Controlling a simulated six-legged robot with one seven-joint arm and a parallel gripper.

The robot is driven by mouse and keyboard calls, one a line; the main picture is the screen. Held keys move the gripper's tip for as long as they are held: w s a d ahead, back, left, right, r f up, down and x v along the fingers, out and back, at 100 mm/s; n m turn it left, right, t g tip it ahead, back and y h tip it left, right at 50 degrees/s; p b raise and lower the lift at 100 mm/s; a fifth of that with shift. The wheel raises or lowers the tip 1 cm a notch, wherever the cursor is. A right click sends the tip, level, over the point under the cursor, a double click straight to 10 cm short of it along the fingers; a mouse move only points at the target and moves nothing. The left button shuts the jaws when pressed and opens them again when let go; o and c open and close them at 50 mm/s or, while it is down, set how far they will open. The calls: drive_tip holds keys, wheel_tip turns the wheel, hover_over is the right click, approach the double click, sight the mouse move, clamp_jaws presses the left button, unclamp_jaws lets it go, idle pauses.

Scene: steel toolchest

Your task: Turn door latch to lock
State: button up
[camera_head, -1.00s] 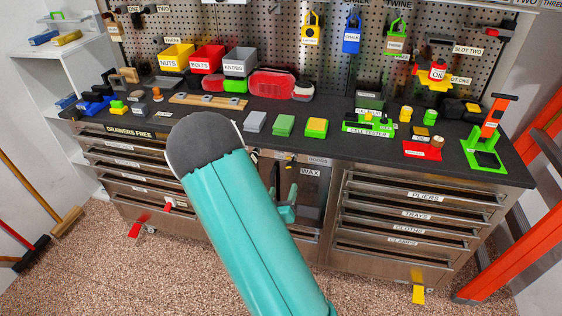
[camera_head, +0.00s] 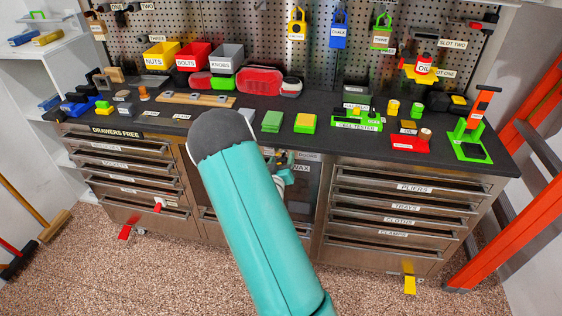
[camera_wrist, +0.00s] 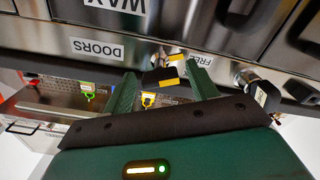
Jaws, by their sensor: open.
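The cabinet door marked WAX (camera_head: 301,169) is under the counter, mostly behind my arm in the head view. In the wrist view, which is upside down, its WAX label (camera_wrist: 114,5) and the DOORS label (camera_wrist: 97,49) show. A black-and-yellow piece (camera_wrist: 160,77), which looks like the latch, is on the steel strip by a partly hidden FREE label (camera_wrist: 202,60). My gripper (camera_wrist: 162,72) is open, one green finger on each side of this piece. I cannot tell whether they touch it. In the head view, my gripper (camera_head: 285,177) is partly hidden by my arm.
A metal cylinder with a tag (camera_wrist: 257,90) juts from the strip beside my gripper. The counter edge (camera_head: 350,151) is just above the door. Drawers with handles, such as PLIERS (camera_head: 413,188), stand to the right. An orange ladder (camera_head: 520,210) is at far right.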

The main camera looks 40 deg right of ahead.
drive_tip(key=c, duration=1)
drive_tip(key=shift+m, duration=0.5)
drive_tip(key=m, duration=0.4)
drive_tip(key=shift+d+m, duration=0.1)
drive_tip(key=shift+m, duration=0.2)
drive_tip(key=shift+s+m, duration=0.1)
drive_tip(key=shift+m, duration=2.1)
drive_tip(key=o, duration=1)
